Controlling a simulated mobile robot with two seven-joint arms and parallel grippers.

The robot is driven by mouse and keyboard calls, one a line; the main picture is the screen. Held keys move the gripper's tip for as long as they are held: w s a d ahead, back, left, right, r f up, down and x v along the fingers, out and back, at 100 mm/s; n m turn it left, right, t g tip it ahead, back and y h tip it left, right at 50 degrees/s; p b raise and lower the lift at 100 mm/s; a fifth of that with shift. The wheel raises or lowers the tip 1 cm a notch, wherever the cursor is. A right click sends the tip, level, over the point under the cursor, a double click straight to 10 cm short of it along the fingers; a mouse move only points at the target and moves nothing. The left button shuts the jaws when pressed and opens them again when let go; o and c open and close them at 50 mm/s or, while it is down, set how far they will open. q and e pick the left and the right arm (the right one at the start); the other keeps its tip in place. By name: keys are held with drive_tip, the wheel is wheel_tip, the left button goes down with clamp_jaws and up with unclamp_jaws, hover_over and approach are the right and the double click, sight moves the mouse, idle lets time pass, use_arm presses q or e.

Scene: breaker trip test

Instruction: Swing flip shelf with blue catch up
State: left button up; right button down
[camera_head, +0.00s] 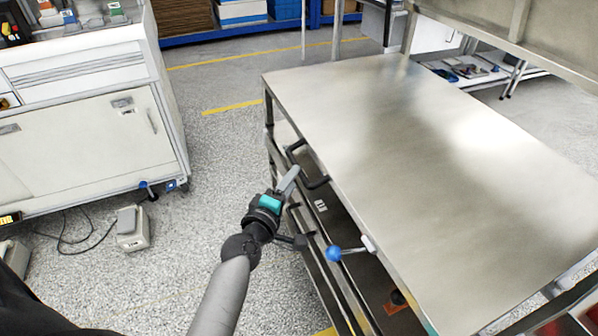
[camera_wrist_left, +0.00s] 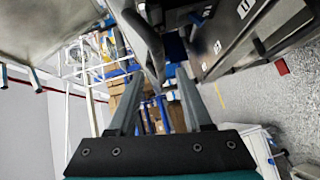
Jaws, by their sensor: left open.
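A blue ball-ended catch (camera_head: 333,253) sticks out at the near left edge of a wide metal top (camera_head: 430,130). The top lies flat; I cannot tell whether it is the flip shelf itself. My left gripper (camera_head: 292,178) is at the left side of this unit, near a black bar handle (camera_head: 318,183) and left of and beyond the blue catch. In the left wrist view my left gripper (camera_wrist_left: 155,95) is open, with a dark curved bar (camera_wrist_left: 147,42) ahead of and partly between the fingers. I cannot tell whether they touch it. The right gripper is not in view.
Drawer fronts and dark open space lie under the metal top. A white cabinet (camera_head: 90,140) stands at the left, with a small box (camera_head: 132,228) and cables on the floor. Speckled floor (camera_head: 215,140) between cabinet and metal unit is clear. A metal panel (camera_head: 540,30) rises at the upper right.

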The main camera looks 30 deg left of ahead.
use_arm(q)
drive_tip(key=shift+w+a+f+b, duration=0.1)
drive_tip(key=shift+w+b, duration=0.1)
drive_tip(key=shift+w, duration=0.65)
drive_tip(key=shift+w+a+f+b, duration=0.1)
drive_tip(key=shift+w+f+b, duration=0.1)
drive_tip(key=shift+w, duration=0.7)
drive_tip(key=shift+w+f+b, duration=0.1)
drive_tip(key=shift+w+b, duration=0.1)
drive_tip(key=shift+w, duration=0.65)
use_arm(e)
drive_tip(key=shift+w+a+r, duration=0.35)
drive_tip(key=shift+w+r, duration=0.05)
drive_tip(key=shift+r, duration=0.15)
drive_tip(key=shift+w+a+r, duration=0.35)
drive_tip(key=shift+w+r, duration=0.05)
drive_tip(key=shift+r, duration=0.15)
use_arm(q)
drive_tip(key=shift+c, duration=0.2)
clamp_jaws()
